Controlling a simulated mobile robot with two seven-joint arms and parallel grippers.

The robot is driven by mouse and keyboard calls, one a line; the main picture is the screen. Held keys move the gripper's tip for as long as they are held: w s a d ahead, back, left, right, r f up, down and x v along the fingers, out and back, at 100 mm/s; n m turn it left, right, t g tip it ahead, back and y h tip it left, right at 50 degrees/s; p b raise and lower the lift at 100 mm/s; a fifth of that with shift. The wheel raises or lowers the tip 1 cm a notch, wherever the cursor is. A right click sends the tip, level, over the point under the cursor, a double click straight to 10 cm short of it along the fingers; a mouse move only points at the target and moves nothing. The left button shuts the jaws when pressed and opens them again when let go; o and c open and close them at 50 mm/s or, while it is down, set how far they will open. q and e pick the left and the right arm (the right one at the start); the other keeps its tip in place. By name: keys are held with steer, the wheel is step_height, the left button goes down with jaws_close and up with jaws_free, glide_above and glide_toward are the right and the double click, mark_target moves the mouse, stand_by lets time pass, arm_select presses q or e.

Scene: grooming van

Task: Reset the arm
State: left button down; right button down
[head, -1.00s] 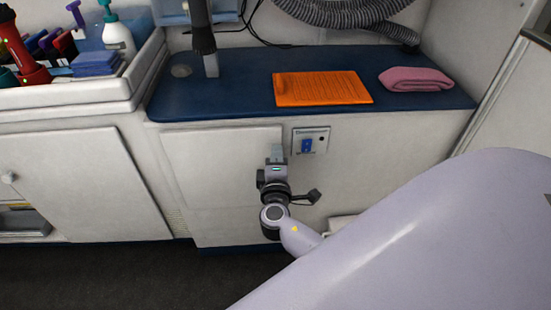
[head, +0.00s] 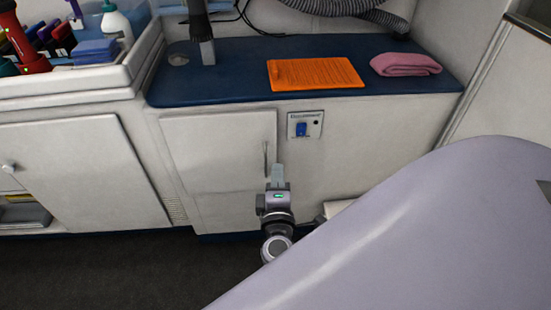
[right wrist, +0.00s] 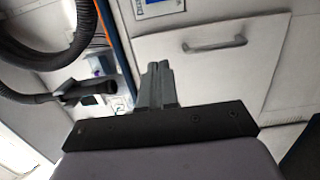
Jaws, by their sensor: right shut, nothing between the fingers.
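My right gripper (head: 277,174) is in front of the white cabinet below the blue counter, just under the door's handle in the head view. Its fingers are together with nothing between them. The right wrist view shows the closed fingers (right wrist: 158,85) pointing toward the cabinet front, apart from the cabinet door (right wrist: 215,65) and its bar handle (right wrist: 215,45). My right arm's large pale link fills the lower right of the head view. My left gripper is not in view.
The blue counter (head: 225,75) carries an orange mat (head: 315,74) and a folded pink towel (head: 405,64). A blue switch panel (head: 304,126) is on the cabinet front. A white tray (head: 75,83) with bottles and tools stands at left. Dark floor (head: 120,270) is clear below.

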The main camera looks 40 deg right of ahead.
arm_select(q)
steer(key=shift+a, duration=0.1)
arm_select(e)
steer(key=shift+s+a, duration=0.2)
steer(key=shift+s, duration=0.15)
